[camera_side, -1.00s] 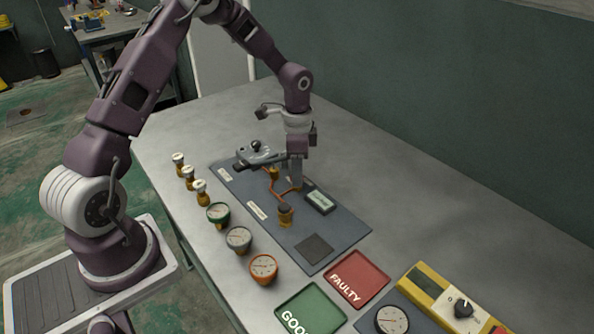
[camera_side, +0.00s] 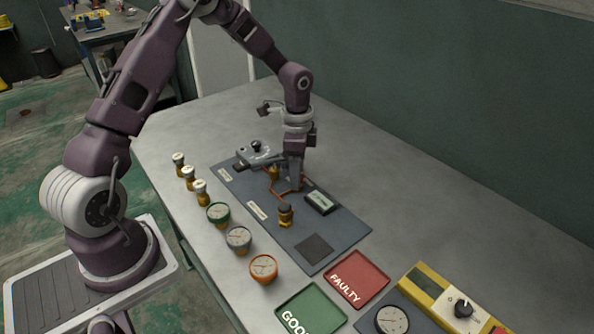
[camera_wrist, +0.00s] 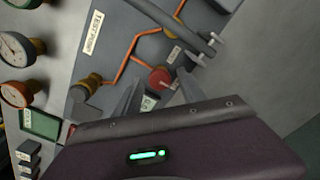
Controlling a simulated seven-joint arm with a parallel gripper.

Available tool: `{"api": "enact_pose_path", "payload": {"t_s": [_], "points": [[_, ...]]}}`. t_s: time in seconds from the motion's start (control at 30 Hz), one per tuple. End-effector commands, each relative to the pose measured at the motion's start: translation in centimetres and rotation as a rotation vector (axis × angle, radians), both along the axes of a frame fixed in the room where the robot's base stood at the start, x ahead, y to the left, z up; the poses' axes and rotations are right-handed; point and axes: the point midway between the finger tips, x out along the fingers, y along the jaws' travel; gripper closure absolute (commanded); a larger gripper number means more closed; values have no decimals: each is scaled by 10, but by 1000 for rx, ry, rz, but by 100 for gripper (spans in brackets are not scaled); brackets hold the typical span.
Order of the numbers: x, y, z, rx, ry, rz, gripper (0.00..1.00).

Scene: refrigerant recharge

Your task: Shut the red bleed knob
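The red bleed knob (camera_wrist: 161,79) shows in the wrist view, on the panel at the end of an orange pipe run. My gripper (camera_wrist: 158,92) is open, with one finger on each side of the knob's near edge. Whether the fingers touch the knob, I cannot tell. In the side view my gripper (camera_side: 295,185) points down at the panel (camera_side: 345,228), low over the orange pipes, and hides the knob.
A brass fitting with a dark cap (camera_side: 286,215) and a small display box (camera_side: 320,202) stand close to my gripper. A grey tool-like assembly (camera_side: 258,155) is behind. Gauges (camera_side: 239,238) line the panel's left edge. The red FAULTY tray (camera_side: 357,277) lies in front.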

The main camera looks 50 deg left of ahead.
Motion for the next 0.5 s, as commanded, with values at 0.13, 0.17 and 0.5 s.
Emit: {"api": "enact_pose_path", "payload": {"t_s": [0.13, 0.17, 0.5], "points": [[0, 0, 0, -1, 1, 1, 48], [0, 0, 0, -1, 1, 1, 48], [1, 0, 38, 1, -5, 1, 48]]}}
